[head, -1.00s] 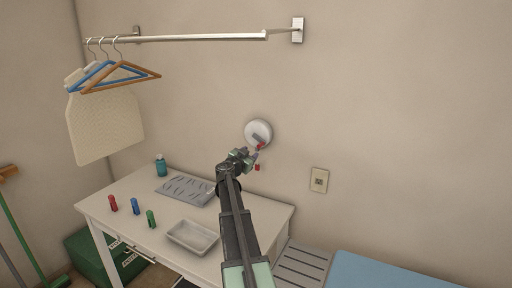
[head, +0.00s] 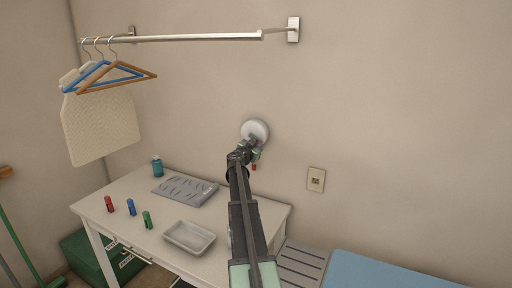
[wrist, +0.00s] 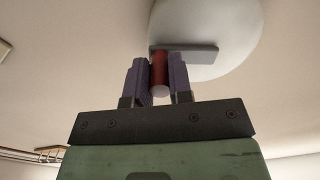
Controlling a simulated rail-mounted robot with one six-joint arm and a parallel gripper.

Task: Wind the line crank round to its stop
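The line crank is a round white housing (head: 255,130) on the wall above the table. In the wrist view the housing (wrist: 212,30) fills the top middle, with a flat grey crank arm (wrist: 200,53) across it and a red handle (wrist: 159,70) with a pale end at the arm's left part. My gripper (head: 252,150) is at the housing in the head view and covers most of the crank. In the wrist view its two purple fingers (wrist: 158,72) stand on either side of the red handle, close against it, and look shut on it.
A small red piece (head: 254,167) shows just below the gripper. A wall plate (head: 316,179) is to the right. The white table (head: 110,225) holds a grey mat (head: 186,190), a tray (head: 190,236), coloured pegs and a teal bottle (head: 157,166). A rail (head: 200,38) with hangers is above.

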